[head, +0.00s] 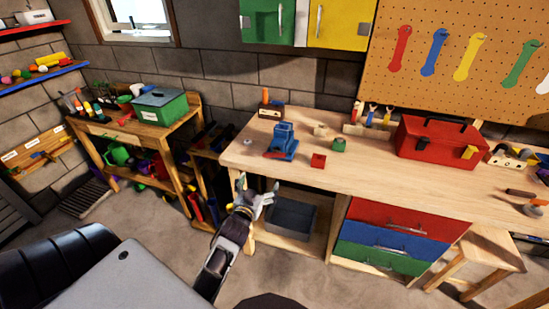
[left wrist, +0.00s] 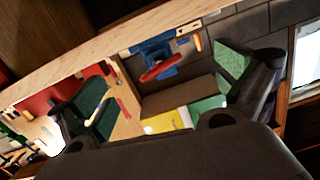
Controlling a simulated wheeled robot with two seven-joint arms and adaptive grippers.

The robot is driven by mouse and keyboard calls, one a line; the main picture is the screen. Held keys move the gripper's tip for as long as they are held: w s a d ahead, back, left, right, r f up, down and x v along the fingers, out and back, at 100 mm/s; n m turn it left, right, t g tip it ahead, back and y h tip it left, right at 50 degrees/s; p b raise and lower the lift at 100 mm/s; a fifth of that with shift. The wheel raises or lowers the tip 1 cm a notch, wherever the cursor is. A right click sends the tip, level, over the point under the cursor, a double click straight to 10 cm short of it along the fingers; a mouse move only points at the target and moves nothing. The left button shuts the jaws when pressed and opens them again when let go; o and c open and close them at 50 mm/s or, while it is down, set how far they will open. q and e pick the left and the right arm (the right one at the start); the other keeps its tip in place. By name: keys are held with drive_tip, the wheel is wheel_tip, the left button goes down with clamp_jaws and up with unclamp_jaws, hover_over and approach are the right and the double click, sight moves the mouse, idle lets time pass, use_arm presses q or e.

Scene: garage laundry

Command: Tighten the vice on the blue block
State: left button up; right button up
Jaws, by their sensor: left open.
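The blue vice (head: 284,138) stands on the workbench near its left end, with a red handle (head: 276,155) low on its front side. The vice also shows in the left wrist view (left wrist: 152,48), with the red handle (left wrist: 160,70) between my fingers in the picture. I cannot make out a separate blue block from the vice's blue body. My left gripper (head: 257,187) is open and empty, in front of the bench's front edge and apart from the vice. Its fingers with green pads (left wrist: 165,88) are spread wide in the left wrist view. My right gripper is not in view.
On the workbench (head: 385,182) near the vice are a red block (head: 318,160), a green block (head: 339,144) and a beige piece (head: 321,130). A red toolbox (head: 437,145) stands farther right. A dark bin (head: 290,217) sits under the bench.

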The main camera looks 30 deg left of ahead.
use_arm(q)
drive_tip(key=r+n, duration=0.1)
drive_tip(key=d+r+n+t, duration=0.1)
drive_tip(key=n, duration=0.1)
drive_tip(key=shift+w+r, duration=0.1)
drive_tip(key=shift+w, duration=0.05)
drive_tip(key=shift+w, duration=0.15)
idle(0.5)
